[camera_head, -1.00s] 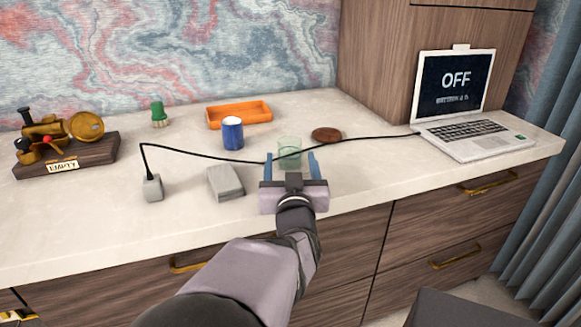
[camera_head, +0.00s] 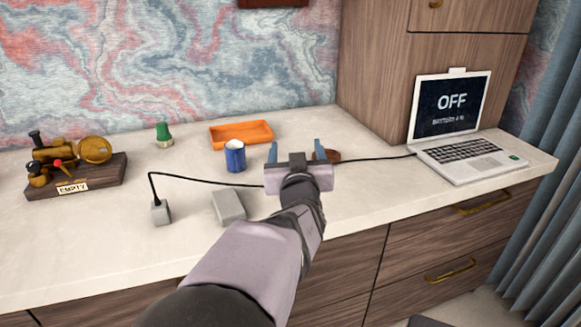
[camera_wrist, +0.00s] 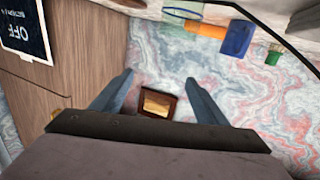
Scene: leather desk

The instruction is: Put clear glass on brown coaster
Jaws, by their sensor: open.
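My gripper (camera_head: 295,150) is open, its two blue fingers pointing away over the desk; it also shows in the wrist view (camera_wrist: 159,80) with nothing between the fingers. The brown coaster (camera_head: 334,156) lies just right of the right finger, partly hidden by it. The clear glass is hidden behind my gripper in the head view. In the wrist view, a thin glass rim (camera_wrist: 183,13) shows at the top edge, outside the fingers.
A blue cup (camera_head: 235,158) and an orange tray (camera_head: 241,135) stand left of my gripper. A grey block (camera_head: 228,206) is nearer the front edge. A black cable (camera_head: 380,157) runs to the laptop (camera_head: 463,150). A green-topped object (camera_head: 163,135) and an engine model (camera_head: 75,165) are farther left.

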